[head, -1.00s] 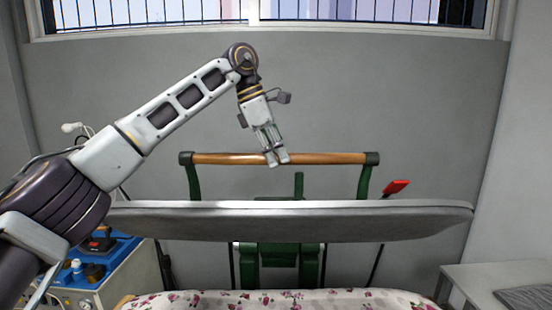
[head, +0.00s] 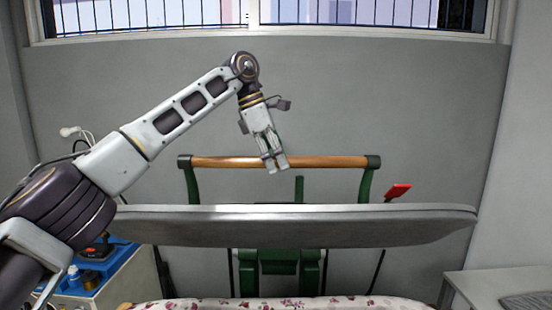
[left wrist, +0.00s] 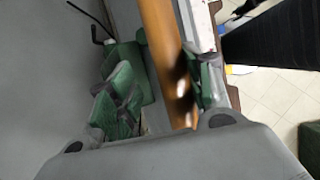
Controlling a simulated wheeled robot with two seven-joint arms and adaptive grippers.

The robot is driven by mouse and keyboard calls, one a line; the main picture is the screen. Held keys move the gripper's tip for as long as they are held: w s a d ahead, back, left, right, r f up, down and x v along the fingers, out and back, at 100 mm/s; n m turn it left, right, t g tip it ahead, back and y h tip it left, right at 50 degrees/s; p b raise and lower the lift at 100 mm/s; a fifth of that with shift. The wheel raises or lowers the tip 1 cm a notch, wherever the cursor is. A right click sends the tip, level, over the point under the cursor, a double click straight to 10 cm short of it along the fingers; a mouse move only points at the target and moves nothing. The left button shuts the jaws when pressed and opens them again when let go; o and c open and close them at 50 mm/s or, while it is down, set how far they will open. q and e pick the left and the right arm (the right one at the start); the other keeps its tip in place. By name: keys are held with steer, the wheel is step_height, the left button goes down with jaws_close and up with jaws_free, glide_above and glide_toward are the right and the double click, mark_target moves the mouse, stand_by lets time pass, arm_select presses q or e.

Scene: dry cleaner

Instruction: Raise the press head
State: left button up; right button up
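The press head (head: 300,228) is a long grey padded board, lying level above the flowered lower pad (head: 290,304). Its handle is a wooden bar (head: 335,162) on green arms, above the board's rear edge. My left gripper (head: 276,168) points down at the bar, its fingertips overlapping the bar's middle in the head view. In the left wrist view the bar (left wrist: 160,50) runs between the parted fingers, with a gap on the left one's side. The gripper looks open; contact with the bar cannot be told. My right gripper is not in view.
A red-tipped lever (head: 397,191) stands right of the handle. A blue-topped cabinet (head: 125,252) with small items is at the left, below my left arm. A grey table (head: 480,284) is at the lower right.

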arm_select(q)
steer(key=shift+s+r, duration=0.25)
steer(key=shift+s, duration=0.1)
steer(key=shift+w+r, duration=0.1)
steer(key=shift+a+r, duration=0.15)
steer(key=shift+r, duration=0.25)
steer(key=shift+v, duration=5)
steer(key=shift+a+r, duration=0.15)
steer(key=shift+r, duration=0.25)
